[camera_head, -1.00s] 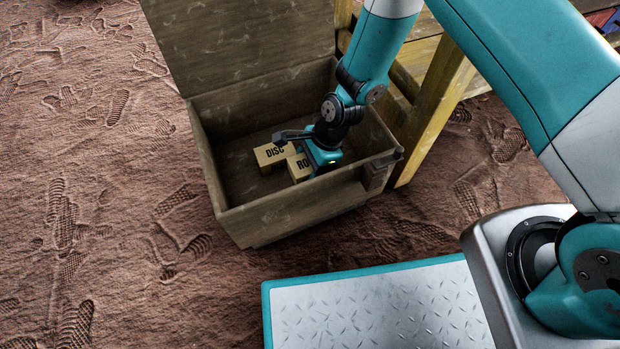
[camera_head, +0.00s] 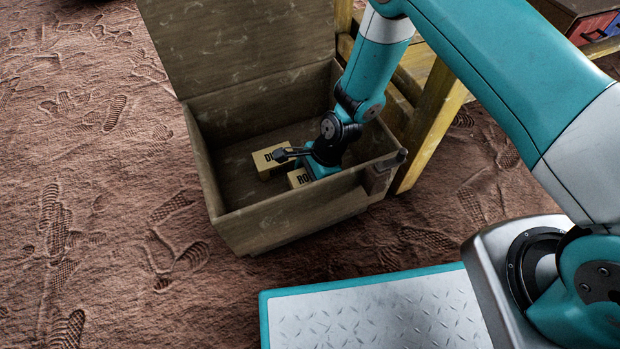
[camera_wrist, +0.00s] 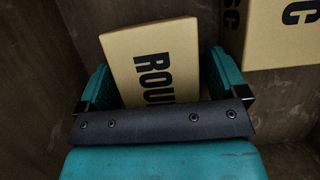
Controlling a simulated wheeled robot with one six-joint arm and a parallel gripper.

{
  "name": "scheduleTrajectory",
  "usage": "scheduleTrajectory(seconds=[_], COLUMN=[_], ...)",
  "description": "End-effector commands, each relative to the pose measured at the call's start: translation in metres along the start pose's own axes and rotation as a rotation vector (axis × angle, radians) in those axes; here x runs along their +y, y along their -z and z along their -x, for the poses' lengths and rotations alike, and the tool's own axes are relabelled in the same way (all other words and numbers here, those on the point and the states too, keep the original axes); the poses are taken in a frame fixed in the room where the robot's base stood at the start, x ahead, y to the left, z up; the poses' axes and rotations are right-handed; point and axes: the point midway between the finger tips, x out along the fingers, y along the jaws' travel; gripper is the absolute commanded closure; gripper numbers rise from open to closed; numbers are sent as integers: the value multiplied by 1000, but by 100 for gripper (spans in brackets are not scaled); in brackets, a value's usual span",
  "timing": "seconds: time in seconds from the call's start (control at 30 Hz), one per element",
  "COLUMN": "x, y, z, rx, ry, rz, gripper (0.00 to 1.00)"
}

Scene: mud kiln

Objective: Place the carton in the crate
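The open wooden crate (camera_head: 205,160) stands on the ground, and my arm reaches down into it. A tan carton marked "ROU…" (camera_head: 298,179) is inside, partly hidden by my gripper (camera_head: 318,168). In the wrist view this carton (camera_wrist: 155,60) lies between the two teal fingers of my gripper (camera_wrist: 162,85), turned slightly against them. Gaps show beside it, so the fingers look open around it. A second tan carton (camera_head: 262,163), marked "DISC" with the end of its word covered, lies beside it in the crate; it also shows in the wrist view (camera_wrist: 275,45).
The crate's raised lid (camera_head: 235,40) stands at its back. A yellow wooden frame (camera_head: 432,120) is close on the crate's right. A box with red and blue parts (camera_head: 592,25) is at top right. Bare floor in the crate's left part is free.

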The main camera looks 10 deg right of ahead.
Motion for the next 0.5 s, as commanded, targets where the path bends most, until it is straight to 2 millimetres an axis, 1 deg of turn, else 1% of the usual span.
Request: scheduleTrajectory(seconds=[0.1, 0.17, 0.27, 0.5], x=[0, 0, -1, 0], y=[-1, -2, -3, -4], z=[2, 6, 22, 77], rx=[0, 0, 0, 0], ry=[0, 1, 1, 2], rz=[0, 0, -2, -3], gripper=[9, 9, 9, 9])
